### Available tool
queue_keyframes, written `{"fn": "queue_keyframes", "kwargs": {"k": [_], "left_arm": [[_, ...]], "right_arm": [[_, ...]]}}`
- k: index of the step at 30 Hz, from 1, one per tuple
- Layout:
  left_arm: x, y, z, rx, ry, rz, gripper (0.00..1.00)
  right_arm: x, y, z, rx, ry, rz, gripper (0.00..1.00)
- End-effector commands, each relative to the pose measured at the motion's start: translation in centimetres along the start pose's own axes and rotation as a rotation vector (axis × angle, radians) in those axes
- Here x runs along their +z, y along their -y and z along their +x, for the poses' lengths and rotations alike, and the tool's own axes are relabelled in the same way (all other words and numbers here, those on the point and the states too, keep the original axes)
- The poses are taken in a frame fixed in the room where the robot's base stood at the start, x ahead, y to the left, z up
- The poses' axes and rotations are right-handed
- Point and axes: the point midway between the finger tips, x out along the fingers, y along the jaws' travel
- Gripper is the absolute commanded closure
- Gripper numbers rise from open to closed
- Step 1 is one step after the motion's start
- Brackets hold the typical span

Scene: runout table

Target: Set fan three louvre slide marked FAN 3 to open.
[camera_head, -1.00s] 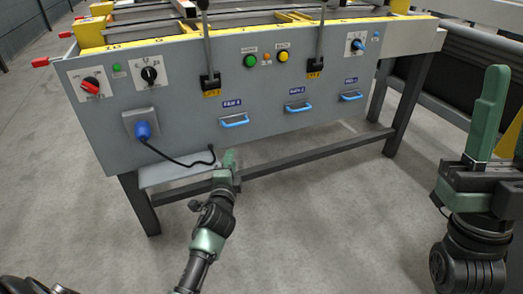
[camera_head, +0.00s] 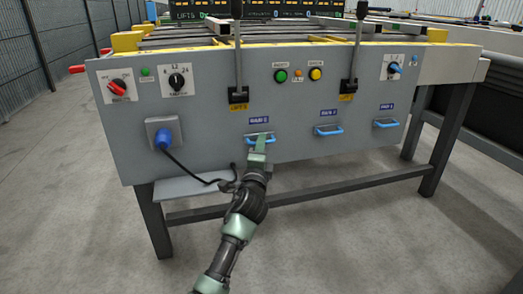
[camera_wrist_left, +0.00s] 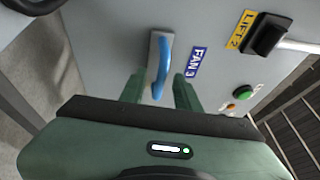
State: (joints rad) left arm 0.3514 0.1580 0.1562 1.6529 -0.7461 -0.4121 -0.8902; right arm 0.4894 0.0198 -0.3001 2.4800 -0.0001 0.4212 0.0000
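The FAN 3 slide has a blue handle (camera_head: 250,139) under a blue label (camera_head: 259,120) low on the grey panel; it is the leftmost of three such handles. In the left wrist view the blue handle (camera_wrist_left: 162,66) stands in front of a pale plate, next to the label FAN 3 (camera_wrist_left: 196,62). My left gripper (camera_head: 259,141) is at this handle, partly covering it. In the left wrist view its green fingers (camera_wrist_left: 158,90) are apart, with the handle's near end between them; contact cannot be told. My right gripper is not in view.
Two similar blue handles (camera_head: 328,131) (camera_head: 386,123) are to the right. Upright levers (camera_head: 238,60) (camera_head: 355,55) rise above the panel. A blue plug (camera_head: 163,137) with a black cable (camera_head: 196,171) is left of my gripper. Green and yellow buttons (camera_head: 281,76) (camera_head: 316,73) sit higher up.

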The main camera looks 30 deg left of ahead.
Motion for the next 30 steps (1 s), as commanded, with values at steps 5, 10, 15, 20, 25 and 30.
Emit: {"fn": "queue_keyframes", "kwargs": {"k": [5, 10, 15, 20, 25, 30], "left_arm": [[-0.02, 0.0, 0.22, 0.001, -0.001, -0.001, 0.68], [-0.03, 0.0, 0.2, 0.001, -0.001, -0.001, 0.87], [-0.04, -0.01, 0.18, 0.001, -0.001, -0.001, 1.0], [-0.04, -0.03, 0.17, 0.001, -0.001, -0.001, 1.0], [-0.05, -0.05, 0.16, 0.001, -0.001, -0.001, 1.0], [-0.05, -0.06, 0.16, 0.002, -0.001, -0.001, 1.0]], "right_arm": [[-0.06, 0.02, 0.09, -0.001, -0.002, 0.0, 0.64], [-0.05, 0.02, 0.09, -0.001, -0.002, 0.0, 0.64], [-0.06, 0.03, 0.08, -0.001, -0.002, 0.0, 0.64], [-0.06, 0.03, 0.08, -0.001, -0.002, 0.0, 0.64], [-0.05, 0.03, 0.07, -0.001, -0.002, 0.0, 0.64], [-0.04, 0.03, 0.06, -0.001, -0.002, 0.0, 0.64]]}}
